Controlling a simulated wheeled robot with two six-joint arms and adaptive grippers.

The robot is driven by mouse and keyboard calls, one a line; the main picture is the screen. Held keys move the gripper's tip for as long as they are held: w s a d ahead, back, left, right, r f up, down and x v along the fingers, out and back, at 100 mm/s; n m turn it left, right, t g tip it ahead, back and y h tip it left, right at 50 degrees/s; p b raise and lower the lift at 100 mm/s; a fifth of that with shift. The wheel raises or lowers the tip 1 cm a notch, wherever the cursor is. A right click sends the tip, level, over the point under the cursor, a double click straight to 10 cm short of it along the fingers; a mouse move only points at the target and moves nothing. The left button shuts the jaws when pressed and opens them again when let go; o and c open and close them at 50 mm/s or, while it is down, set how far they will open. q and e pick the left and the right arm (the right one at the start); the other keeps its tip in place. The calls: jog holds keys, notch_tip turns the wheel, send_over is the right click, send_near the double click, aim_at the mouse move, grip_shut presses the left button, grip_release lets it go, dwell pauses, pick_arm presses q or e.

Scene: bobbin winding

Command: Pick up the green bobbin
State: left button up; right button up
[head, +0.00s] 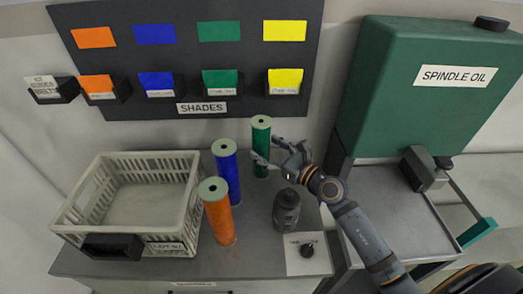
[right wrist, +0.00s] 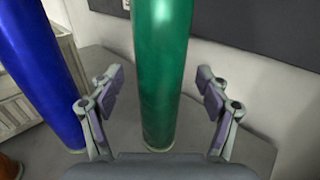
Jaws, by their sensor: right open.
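The green bobbin (head: 261,150) stands upright on the table at the back, right of the blue bobbin (head: 227,171) and behind the orange bobbin (head: 217,214). My right gripper (head: 268,158) is at the green bobbin, reaching in from the right. In the right wrist view the green bobbin (right wrist: 162,75) stands between the two open fingers of my right gripper (right wrist: 160,92), with a gap visible on each side. The blue bobbin (right wrist: 42,75) is left of the fingers there. My left gripper does not show.
An empty white crate (head: 185,228) stands at the left of the table (head: 262,262). A dark bottle (head: 286,212) stands below my right gripper, near a white card with a black knob (head: 306,250). A green spindle oil tank (head: 400,110) is at the right.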

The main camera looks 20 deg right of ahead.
jog(key=x, duration=0.2)
jog(key=shift+w+a, duration=0.1)
jog(key=shift+w, duration=0.15)
jog(key=shift+s, duration=0.1)
jog(key=shift+c, duration=1.4)
jog(key=c, duration=1.2)
